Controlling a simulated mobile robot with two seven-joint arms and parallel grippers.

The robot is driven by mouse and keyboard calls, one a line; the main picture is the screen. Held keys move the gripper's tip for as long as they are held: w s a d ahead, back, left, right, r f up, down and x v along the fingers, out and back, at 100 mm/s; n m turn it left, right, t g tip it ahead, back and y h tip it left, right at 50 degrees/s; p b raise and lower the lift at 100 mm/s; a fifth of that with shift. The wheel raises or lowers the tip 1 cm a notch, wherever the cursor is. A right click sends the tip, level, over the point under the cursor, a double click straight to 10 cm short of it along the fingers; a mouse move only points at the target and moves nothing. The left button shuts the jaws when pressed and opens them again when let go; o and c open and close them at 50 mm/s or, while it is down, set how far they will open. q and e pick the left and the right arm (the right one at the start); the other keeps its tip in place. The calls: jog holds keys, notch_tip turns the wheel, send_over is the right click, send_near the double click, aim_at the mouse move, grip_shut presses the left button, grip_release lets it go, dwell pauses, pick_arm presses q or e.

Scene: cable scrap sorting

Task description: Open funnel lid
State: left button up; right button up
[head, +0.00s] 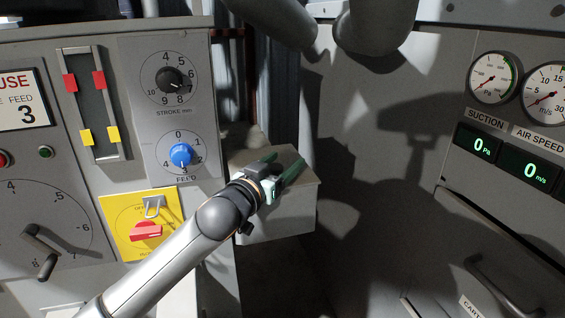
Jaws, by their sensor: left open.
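My left gripper (281,167) reaches in from the lower left, with its two fingers apart and nothing seen between them. It is in front of or over the flat top of a grey box (280,220) in the middle of the view. I cannot tell whether the fingers touch the box. Part of the top is hidden behind the gripper. No funnel lid can be made out for certain; the box top (306,178) may be one, and it looks shut. My right gripper is not in view.
A control panel stands on the left with a black stroke knob (170,79), a blue feed knob (181,155) and a red switch (146,231) close to my left arm. On the right, a grey cabinet carries a suction gauge (493,78) and a handle (505,287).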

pick_arm(q)
grip_shut()
dwell(0.4)
dwell(0.9)
